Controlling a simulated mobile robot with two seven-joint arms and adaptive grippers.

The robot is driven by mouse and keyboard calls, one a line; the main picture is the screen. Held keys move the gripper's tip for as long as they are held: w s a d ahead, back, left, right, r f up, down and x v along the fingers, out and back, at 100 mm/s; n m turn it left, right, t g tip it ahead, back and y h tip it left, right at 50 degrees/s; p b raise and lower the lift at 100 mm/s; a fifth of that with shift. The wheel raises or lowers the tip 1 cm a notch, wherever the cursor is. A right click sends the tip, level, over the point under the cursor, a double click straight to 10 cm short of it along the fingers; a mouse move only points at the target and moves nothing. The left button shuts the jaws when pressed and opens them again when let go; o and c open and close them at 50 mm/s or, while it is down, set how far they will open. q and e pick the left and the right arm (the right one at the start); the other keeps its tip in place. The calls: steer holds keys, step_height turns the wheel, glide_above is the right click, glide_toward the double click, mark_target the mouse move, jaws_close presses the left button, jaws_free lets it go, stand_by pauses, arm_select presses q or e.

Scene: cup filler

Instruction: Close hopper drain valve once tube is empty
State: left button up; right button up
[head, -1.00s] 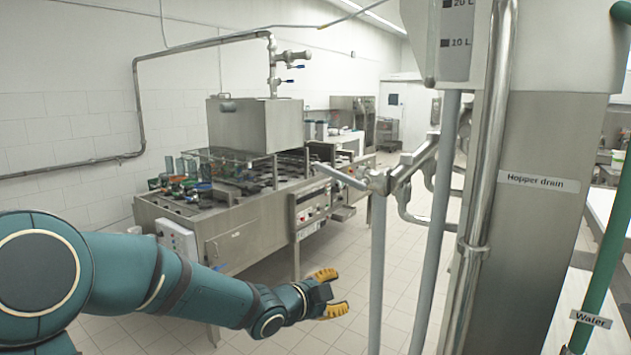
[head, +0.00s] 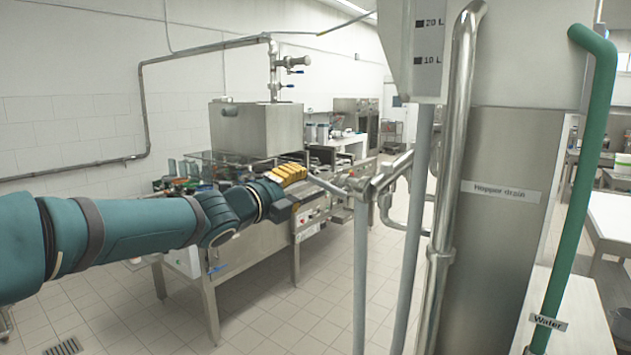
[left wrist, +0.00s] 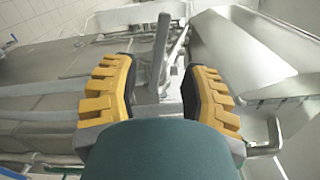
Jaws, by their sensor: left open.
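The hopper drain valve (head: 358,187) sits on a metal pipe left of the column, with its long grey lever (head: 328,184) pointing left. My left gripper (head: 300,186) is open at the lever's free end. In the left wrist view the lever (left wrist: 163,50) stands upright between the open yellow-padded fingers (left wrist: 158,85), with room on both sides and no clear contact. The tube, a sight gauge (head: 429,45) marked 20 L and 10 L, is at the top; I see no clear liquid level in it. My right gripper is out of view.
Grey vertical pipes (head: 412,230) stand just right of my left gripper. A green water pipe (head: 580,150) is at the right.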

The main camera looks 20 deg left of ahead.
mark_target(313, 181)
arm_select(q)
steer(key=x, duration=0.7)
steer(key=shift+w+d, duration=0.1)
steer(key=shift+w, duration=0.1)
jaws_close()
